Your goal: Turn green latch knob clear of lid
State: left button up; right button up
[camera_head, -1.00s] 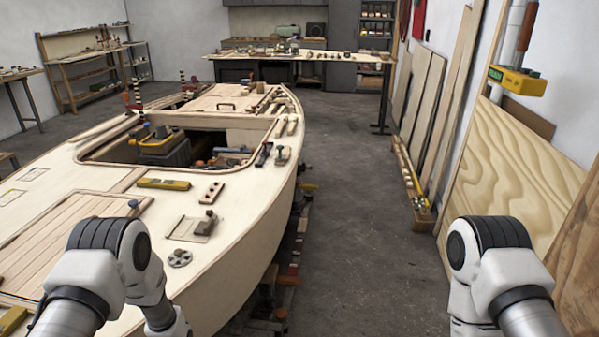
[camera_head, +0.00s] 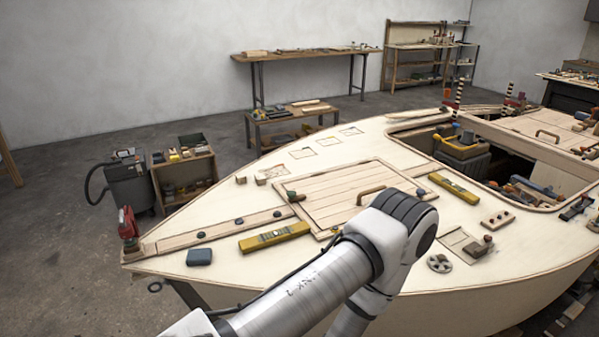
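A slatted plywood lid (camera_head: 335,190) with a curved wooden handle (camera_head: 371,193) lies flat on the hull deck. A small dark green knob (camera_head: 293,197) with a brown part beside it sits at the lid's left edge. It is too small to tell how its latch piece lies over the lid. A small blue-grey knob (camera_head: 421,192) sits near the lid's right side. My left arm crosses in front of the lid's near right corner. Neither gripper shows; the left arm's far end drops out at the bottom edge.
A yellow level (camera_head: 274,237) lies on the deck near the lid, and another (camera_head: 454,188) beyond it. A blue-grey block (camera_head: 199,257) and red tool (camera_head: 128,224) are at the left end. The open cockpit (camera_head: 545,165) holds tools.

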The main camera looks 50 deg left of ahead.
aim_at(293, 197)
jog(key=u, duration=1.7)
